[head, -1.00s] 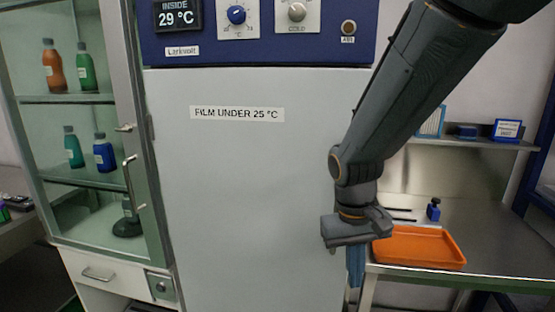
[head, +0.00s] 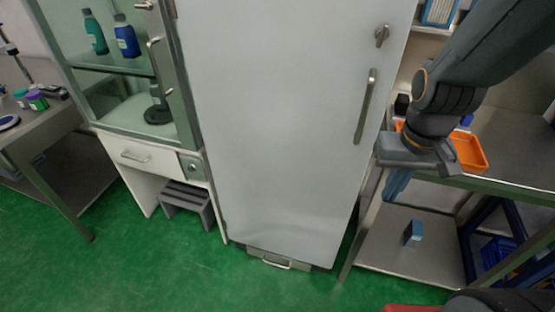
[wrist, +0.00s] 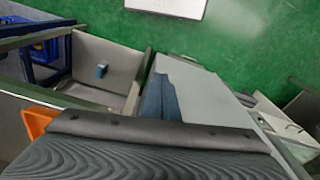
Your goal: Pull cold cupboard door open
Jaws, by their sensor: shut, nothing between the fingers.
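The cold cupboard door (head: 280,120) is a tall pale grey panel in the middle of the head view, and it looks closed. Its upright bar handle (head: 365,106) is near the right edge, below a small metal latch (head: 381,36). My gripper (head: 397,186) points down to the right of the handle, apart from it, in front of the side bench. It is shut and empty. In the wrist view the blue fingers (wrist: 160,98) show together against the pale panel (wrist: 200,92). The handle cannot be made out in the wrist view.
A glass-fronted cabinet (head: 183,128) with a drawer stands left of the cupboard, a grey step stool (head: 187,203) below it. At right is a steel bench with an orange tray (head: 469,152) and lower shelf (head: 390,255). Green floor (head: 190,275) is clear in front.

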